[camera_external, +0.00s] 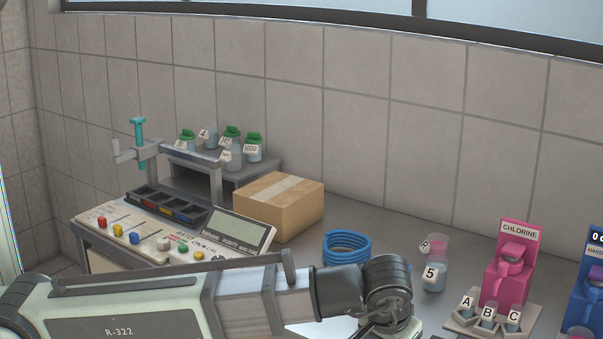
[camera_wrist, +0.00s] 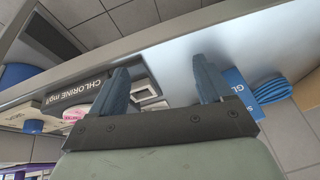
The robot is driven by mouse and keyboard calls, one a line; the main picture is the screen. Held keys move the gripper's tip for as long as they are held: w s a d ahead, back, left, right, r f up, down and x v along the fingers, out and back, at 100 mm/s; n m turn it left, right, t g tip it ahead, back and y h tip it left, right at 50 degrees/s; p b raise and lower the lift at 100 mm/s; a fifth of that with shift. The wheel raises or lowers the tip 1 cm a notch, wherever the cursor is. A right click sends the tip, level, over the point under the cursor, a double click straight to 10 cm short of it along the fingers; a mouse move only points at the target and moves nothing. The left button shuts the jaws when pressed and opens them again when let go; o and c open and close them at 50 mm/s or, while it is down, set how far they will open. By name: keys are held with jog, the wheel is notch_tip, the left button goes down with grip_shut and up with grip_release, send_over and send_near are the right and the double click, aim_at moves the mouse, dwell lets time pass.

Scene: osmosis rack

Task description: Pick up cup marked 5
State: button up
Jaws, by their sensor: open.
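The cup marked 5 (camera_external: 433,276) is a clear cup with bluish contents and a white label reading 5. It stands upright on the grey counter in the external view, right of the blue coil. My gripper shows in the wrist view (camera_wrist: 165,85) with its two blue-grey fingers spread apart and nothing between them. In the external view my arm reaches in from the lower left, and its wrist is left of and in front of the cup. The fingertips are hard to make out there. I cannot make out the cup in the wrist view.
A clear cup with pink contents (camera_external: 436,246) stands just behind the cup marked 5. The blue coil (camera_external: 346,246) lies to the left. The pink chlorine unit (camera_external: 511,270), with small cups A, B and C, stands to the right. A cardboard box (camera_external: 282,208) sits further left.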

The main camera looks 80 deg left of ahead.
jog(key=w+a+r+n+h, duration=0.1)
jog(key=w+a+r+n, duration=0.2)
jog(key=w+a+r, duration=0.55)
jog(key=w+a+r+n, duration=0.2)
jog(key=w+a+r, duration=0.2)
jog(key=w+r, duration=0.15)
jog(key=n+g+h, duration=0.1)
jog(key=g+h, duration=0.2)
send_over(436, 274)
jog(key=w+a, duration=0.1)
jog(key=a, duration=0.2)
notch_tip(436, 274, down, 3)
notch_tip(436, 274, down, 14)
jog(key=shift+w+d+r, duration=0.1)
jog(key=shift+w+d, duration=0.05)
jog(key=shift+c, duration=0.4)
jog(key=c, duration=1)
